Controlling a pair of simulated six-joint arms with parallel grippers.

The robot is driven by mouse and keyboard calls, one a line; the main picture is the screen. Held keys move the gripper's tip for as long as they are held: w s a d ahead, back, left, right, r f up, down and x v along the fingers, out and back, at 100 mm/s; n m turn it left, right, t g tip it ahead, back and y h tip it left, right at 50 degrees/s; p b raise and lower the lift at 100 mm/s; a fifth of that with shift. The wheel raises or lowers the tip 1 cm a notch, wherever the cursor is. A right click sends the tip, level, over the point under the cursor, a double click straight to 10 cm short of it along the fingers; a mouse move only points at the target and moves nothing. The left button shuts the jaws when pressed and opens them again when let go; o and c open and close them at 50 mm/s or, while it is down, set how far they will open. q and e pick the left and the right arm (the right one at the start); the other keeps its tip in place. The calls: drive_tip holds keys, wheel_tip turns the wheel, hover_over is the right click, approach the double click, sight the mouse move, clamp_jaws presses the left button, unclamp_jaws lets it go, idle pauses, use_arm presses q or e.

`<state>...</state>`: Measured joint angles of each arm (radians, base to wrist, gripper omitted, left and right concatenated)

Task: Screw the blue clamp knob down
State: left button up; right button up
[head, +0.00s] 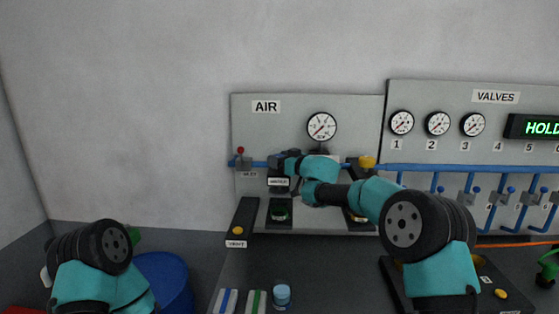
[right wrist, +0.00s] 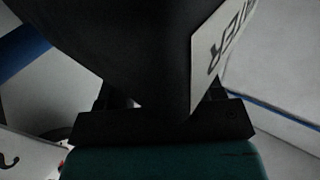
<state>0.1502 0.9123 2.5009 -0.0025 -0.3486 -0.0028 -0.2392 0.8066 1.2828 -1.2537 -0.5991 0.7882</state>
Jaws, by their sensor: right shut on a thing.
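My right gripper (head: 286,163) reaches across to the AIR panel (head: 350,110) and is shut on a dark thing below the round gauge. In the right wrist view, that dark labelled thing (right wrist: 120,45) fills the top of the picture, against my right gripper (right wrist: 165,118). Only part of the label's lettering shows. No blue clamp knob can be made out for certain; it may be hidden by the gripper or the dark thing. A small light blue round thing (head: 281,294) stands low on the bench. My left arm is at lower left, its gripper out of view.
A blue pipe (head: 460,170) with several blue-handled valves runs along the VALVES panel (head: 440,96). A blue drum (head: 168,280) stands at lower left. Two striped strips (head: 256,301) lie beside the light blue thing. The bench middle (head: 330,265) is clear.

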drive_tip(key=shift+w+d+r+m+t+h, duration=0.1)
drive_tip(key=shift+d+r+m+t+h, duration=0.1)
drive_tip(key=shift+m+t+h, duration=0.9)
drive_tip(key=shift+d+r+m+t+h, duration=0.1)
drive_tip(key=shift+r+m+t+h, duration=0.1)
drive_tip(key=shift+m+t+h, duration=0.85)
drive_tip(key=shift+a+f+h, duration=0.1)
drive_tip(key=shift+f+h, duration=0.05)
drive_tip(key=shift+h, duration=0.6)
drive_tip(key=shift+f, duration=0.1)
drive_tip(key=o, duration=0.9)
drive_tip(key=shift+f, duration=0.1)
drive_tip(key=shift+a, duration=0.1)
drive_tip(key=shift+s, duration=0.2)
drive_tip(key=shift+s, duration=0.4)
drive_tip(key=v, duration=1.6)
drive_tip(key=shift+s+d+f, duration=0.1)
drive_tip(key=shift+s+d, duration=0.05)
drive_tip(key=shift+d, duration=0.2)
